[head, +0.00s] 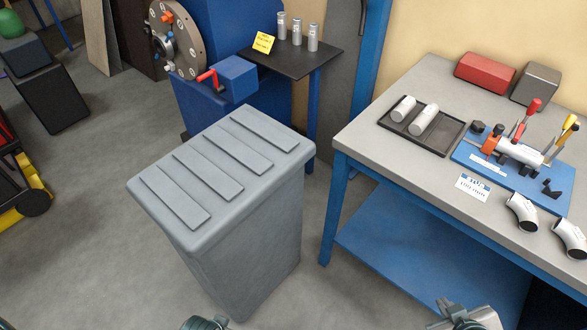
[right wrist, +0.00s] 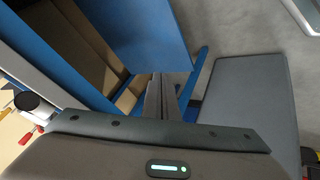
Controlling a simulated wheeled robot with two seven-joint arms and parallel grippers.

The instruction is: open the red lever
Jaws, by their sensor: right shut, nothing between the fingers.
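A red-handled lever (head: 530,110) stands tilted up on the blue fixture plate (head: 480,168) on the workbench, beside a yellow-handled lever (head: 566,128) and a white pipe (head: 515,149). A second red handle, a crank (head: 207,78), sticks out of the blue box on the machine at the back. My right gripper (right wrist: 163,97) is shut and empty in the right wrist view. In the head view my right arm shows at the bottom edge, in front of the workbench and well away from both red handles. Only a bit of my left arm shows at the bottom; its fingers are out of view.
A grey lidded bin (head: 245,235) stands between the workbench (head: 370,150) and the machine (head: 205,110). The bench holds a black tray (head: 445,140) with two white cylinders, a red box (head: 484,72), a grey box (head: 535,84) and two pipe elbows (head: 521,212). Open floor lies left of the bin.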

